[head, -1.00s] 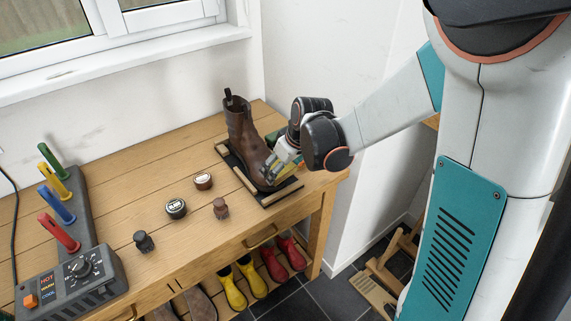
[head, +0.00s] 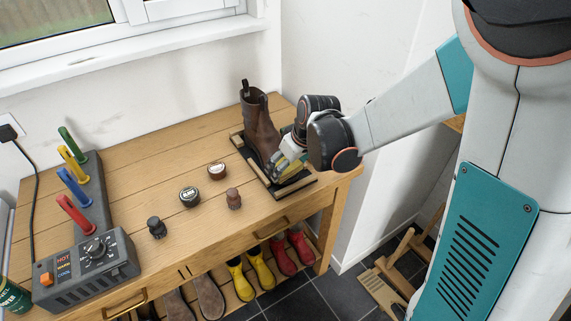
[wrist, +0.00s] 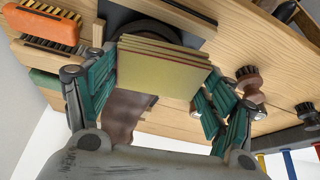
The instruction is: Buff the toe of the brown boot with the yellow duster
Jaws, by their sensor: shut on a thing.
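The brown boot (head: 260,128) stands upright on a dark mat framed by wooden strips (head: 293,186), near the right end of the bench. My gripper (head: 283,163) is at the boot's toe and largely covers it in the head view. In the wrist view, the teal fingers of my gripper (wrist: 155,85) are shut on the yellow duster (wrist: 160,75), a folded stack of cloth. A little yellow of it shows at the toe in the head view. Part of the brown leather (wrist: 125,112) shows below the duster in the wrist view. Whether the duster touches the toe is hidden.
Two round tins (head: 190,196) and two small knobbed brushes (head: 233,198) sit left of the mat. A heater with coloured pegs (head: 85,250) stands at the left end. Bristled brushes (wrist: 45,25) lie beside the boot in the wrist view. Wellies (head: 260,270) stand below the bench.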

